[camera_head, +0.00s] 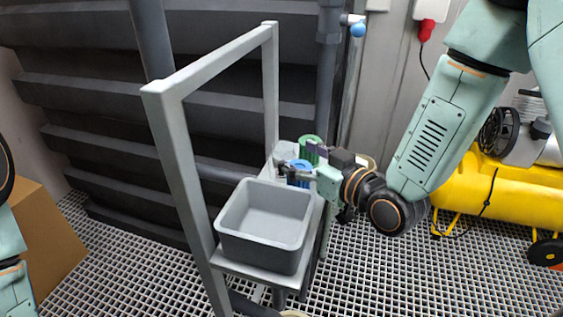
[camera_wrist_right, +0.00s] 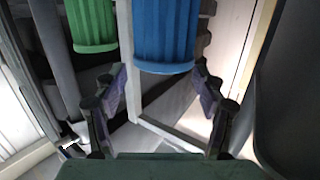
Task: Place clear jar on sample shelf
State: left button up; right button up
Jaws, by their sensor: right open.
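My right gripper (camera_head: 303,166) reaches in from the right over the far end of a grey stand (camera_head: 184,150). It is open, and its fingers are to either side of the near end of a blue ribbed cylinder (camera_wrist_right: 165,35) in the wrist view. I cannot tell whether they touch it. The blue cylinder (camera_head: 299,179) is partly hidden by the gripper in the head view. A green ribbed cylinder (camera_head: 308,143) stands beside it and also shows in the wrist view (camera_wrist_right: 91,22). A pale object (camera_head: 285,149) is behind; I cannot tell if it is the clear jar.
A grey open bin (camera_head: 262,246), seemingly empty, sits on the stand's near end. The stand's upright frame rises to its left. A yellow tank machine (camera_head: 485,190) is at right and a cardboard box (camera_head: 50,235) at left. Grating floor is open in front.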

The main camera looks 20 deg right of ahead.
aim_at(289, 149)
jog(key=shift+x, duration=1.7)
jog(key=shift+d, duration=0.1)
jog(key=shift+s, duration=0.1)
jog(key=shift+c, duration=0.8)
jog(key=shift+d, duration=0.1)
jog(key=c, duration=1.1)
